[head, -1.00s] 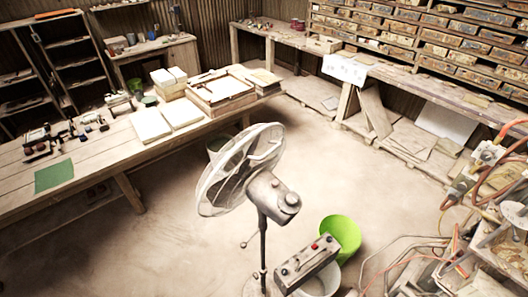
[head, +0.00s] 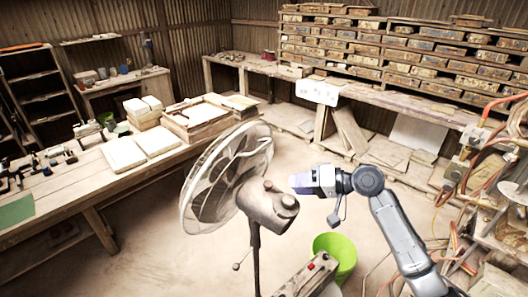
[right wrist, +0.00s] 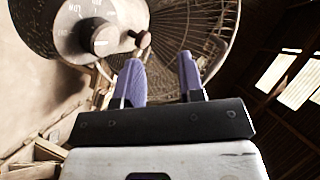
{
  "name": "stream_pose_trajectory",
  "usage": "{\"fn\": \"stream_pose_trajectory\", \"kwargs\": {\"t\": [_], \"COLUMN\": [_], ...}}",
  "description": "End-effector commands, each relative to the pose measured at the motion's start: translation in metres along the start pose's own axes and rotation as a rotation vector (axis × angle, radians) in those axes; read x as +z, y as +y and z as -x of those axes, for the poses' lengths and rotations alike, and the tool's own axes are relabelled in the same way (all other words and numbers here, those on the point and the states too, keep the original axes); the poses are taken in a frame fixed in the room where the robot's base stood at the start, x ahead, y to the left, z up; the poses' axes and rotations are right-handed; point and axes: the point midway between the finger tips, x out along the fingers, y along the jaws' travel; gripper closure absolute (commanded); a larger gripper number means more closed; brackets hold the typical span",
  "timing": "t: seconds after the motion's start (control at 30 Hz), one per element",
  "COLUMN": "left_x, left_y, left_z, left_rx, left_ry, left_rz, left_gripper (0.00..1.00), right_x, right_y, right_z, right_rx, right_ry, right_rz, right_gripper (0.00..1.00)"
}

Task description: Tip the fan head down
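The standing fan is near the middle of the head view, its round wire cage (head: 226,178) facing left and its motor housing (head: 268,205) behind it on a dark pole. My right gripper (head: 296,183) is just right of the fan head, level with the motor's upper right side. In the right wrist view the two purple fingers (right wrist: 162,75) are apart with nothing between them. Beyond them are the motor housing with its dial (right wrist: 98,30), a small knob (right wrist: 141,38) and the cage (right wrist: 205,28). I see no contact with the fan. My left gripper is not in view.
A long wooden bench (head: 75,187) with tiles and tools runs along the left. A green bucket (head: 335,252) and a control box (head: 312,272) with a red button are near the fan's foot. Hoses and cables clutter the right. Floor behind the fan is clear.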

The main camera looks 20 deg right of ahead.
Motion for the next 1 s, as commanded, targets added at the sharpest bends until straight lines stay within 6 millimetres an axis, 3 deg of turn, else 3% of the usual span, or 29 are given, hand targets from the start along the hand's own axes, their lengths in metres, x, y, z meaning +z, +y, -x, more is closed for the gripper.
{"fn": "stream_pose_trajectory", "kwargs": {"t": [0.2, 0.47, 0.67, 1.0], "left_x": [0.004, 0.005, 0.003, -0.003], "left_y": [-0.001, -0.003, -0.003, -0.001], "left_z": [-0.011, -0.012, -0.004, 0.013], "left_rx": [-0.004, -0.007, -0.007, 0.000], "left_ry": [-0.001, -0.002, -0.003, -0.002], "left_rz": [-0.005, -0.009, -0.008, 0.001], "left_gripper": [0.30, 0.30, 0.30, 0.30], "right_x": [-0.045, -0.071, -0.076, -0.084], "right_y": [-0.012, -0.021, -0.032, -0.054], "right_z": [0.028, 0.045, 0.025, -0.034], "right_rx": [-0.242, -0.371, -0.384, -0.381], "right_ry": [0.027, 0.039, 0.037, 0.037], "right_rz": [-0.312, -0.468, -0.481, -0.479], "right_gripper": [0.64, 0.64, 0.64, 0.64]}}
